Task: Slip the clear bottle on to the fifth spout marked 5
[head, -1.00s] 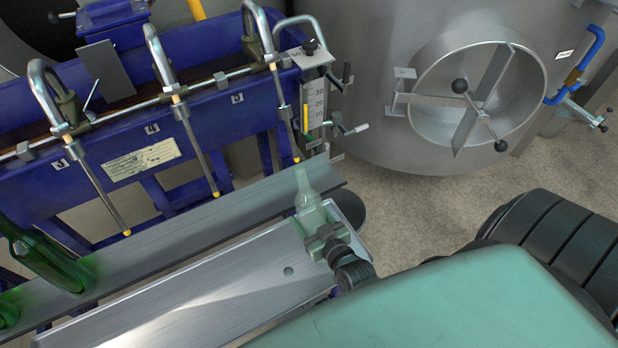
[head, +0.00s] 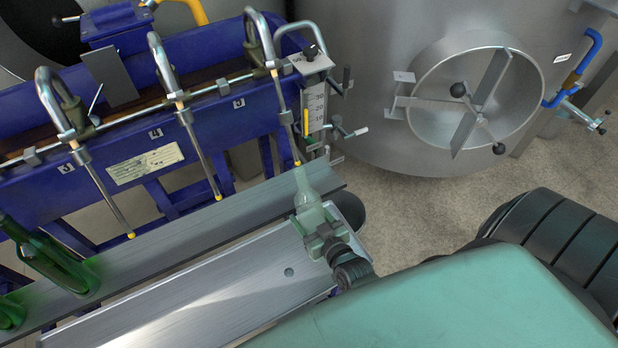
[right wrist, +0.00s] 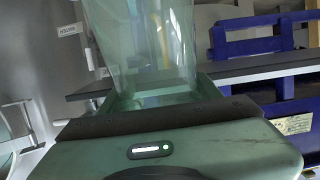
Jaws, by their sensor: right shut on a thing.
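The clear bottle (head: 307,198) is in my right gripper (head: 319,232), which is shut around its lower body. The bottle stands near upright, and its mouth shows right at the yellow tip of the fifth spout (head: 287,118). I cannot tell whether the tip is just above or just inside the mouth. The plate marked 5 (head: 239,103) is on the blue trough beside that spout. In the right wrist view the clear bottle (right wrist: 150,45) rises between the fingers of the gripper (right wrist: 155,98); its neck is out of frame. My left gripper is not in view.
Spouts 4 (head: 190,130) and 3 (head: 98,190) hang empty to the left. Green bottles (head: 55,262) stand on the grey rail (head: 190,225) at far left. A steel tank (head: 385,60) stands behind on the right. A level gauge (head: 314,105) is close beside the fifth spout.

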